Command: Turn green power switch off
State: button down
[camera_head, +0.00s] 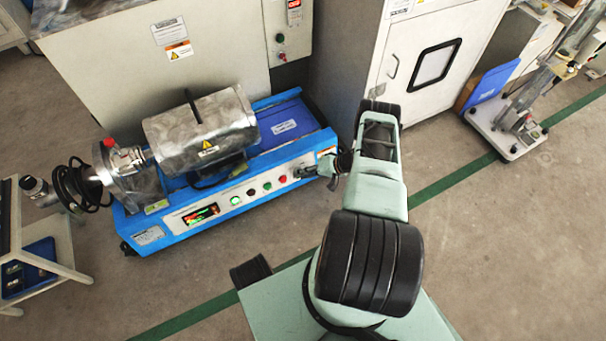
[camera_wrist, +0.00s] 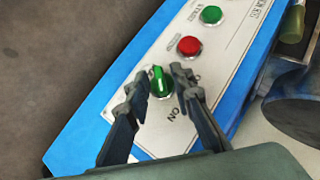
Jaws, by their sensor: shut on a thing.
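The green power switch (camera_wrist: 160,82) is a rotary knob on the white panel of the blue machine. In the wrist view its raised handle runs nearly up and down in the picture. An "ON" label (camera_wrist: 172,113) is below it; another label to its right is mostly hidden by a finger. My gripper (camera_wrist: 161,76) has one finger on each side of the knob and is shut on it. In the head view my gripper (camera_head: 318,170) reaches the right end of the machine's front panel, and the switch cannot be made out clearly there.
A red button (camera_wrist: 189,46) and a green button (camera_wrist: 211,15) sit on the panel near the switch. The blue machine (camera_head: 215,215) carries a metal cylinder (camera_head: 200,125). A white cabinet (camera_head: 400,75) stands behind my arm. Floor in front of the machine is clear.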

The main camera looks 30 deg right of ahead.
jog(key=shift+r, duration=0.1)
jog(key=n+h+p, duration=0.2)
jog(key=h, duration=0.1)
jog(key=a+n+h+p, duration=0.1)
jog(key=h+p, duration=0.2)
jog(key=n+h+p, duration=0.2)
jog(key=h, duration=0.1)
jog(key=shift+a+n+g+p, duration=0.25)
jog(key=shift+n+g+p, duration=0.05)
jog(key=shift+p, duration=0.1)
jog(key=h+b, duration=0.1)
jog(key=n+h+b, duration=0.1)
jog(key=b, duration=0.1)
jog(key=shift+a+f+b, duration=0.15)
jog(key=shift+f+b, duration=0.15)
jog(key=n+h+b, duration=0.1)
jog(key=b, duration=0.2)
jog(key=shift+a+r+t+h, duration=0.1)
jog(key=shift+t+h, duration=0.3)
jog(key=shift+n+h+b, duration=0.4)
jog(key=shift+h+b, duration=0.05)
jog(key=shift+h, duration=0.05)
jog(key=shift+w+r+t, duration=0.1)
jog(key=shift+r+t, duration=0.05)
jog(key=shift+t, duration=0.15)
jog(key=c, duration=2.1)
grip_release()
